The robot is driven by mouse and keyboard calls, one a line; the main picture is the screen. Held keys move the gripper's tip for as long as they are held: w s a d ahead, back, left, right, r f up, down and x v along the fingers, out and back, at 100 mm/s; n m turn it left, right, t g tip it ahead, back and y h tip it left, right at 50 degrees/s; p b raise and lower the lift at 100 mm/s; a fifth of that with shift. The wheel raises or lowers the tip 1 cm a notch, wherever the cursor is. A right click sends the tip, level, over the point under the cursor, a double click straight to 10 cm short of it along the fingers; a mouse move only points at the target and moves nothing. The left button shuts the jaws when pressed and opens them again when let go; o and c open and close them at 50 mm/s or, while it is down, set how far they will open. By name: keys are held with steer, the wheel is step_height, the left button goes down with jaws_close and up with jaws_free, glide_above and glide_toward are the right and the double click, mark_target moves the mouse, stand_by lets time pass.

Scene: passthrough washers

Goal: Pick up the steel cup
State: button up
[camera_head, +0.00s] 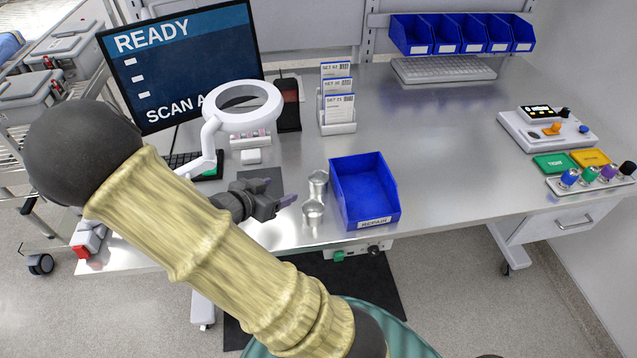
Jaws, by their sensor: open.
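Two small shiny metal vessels stand on the steel table just left of the blue bin. The farther steel cup (318,182) shows an open round top. The nearer metal vessel (313,211) also looks like a cup, and it is too small to tell which one the task means. My gripper (280,202) is open and empty, to the left of both, with its dark fingers pointing right towards them. A gap shows between the fingers and the vessels. My arm, in a yellowish sleeve, crosses the lower left and hides part of the table's front edge.
The blue bin (364,191) stands close to the right of the vessels. A white ring lamp (241,108) rises behind my gripper, with a monitor (185,62) beyond. A card rack (338,112) stands at the back.

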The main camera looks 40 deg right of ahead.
steer(key=shift+f, duration=0.1)
steer(key=b, duration=0.1)
glide_toward(323, 176)
steer(key=shift+w+r, duration=0.15)
steer(key=shift+r, duration=0.15)
steer(key=shift+s+p+x, duration=0.2)
steer(key=shift+p+x, duration=0.3)
steer(key=shift+x, duration=2.1)
steer(key=shift+a+f, duration=0.1)
steer(key=shift+f, duration=0.1)
steer(key=c, duration=0.8)
steer(key=shift+o, duration=0.2)
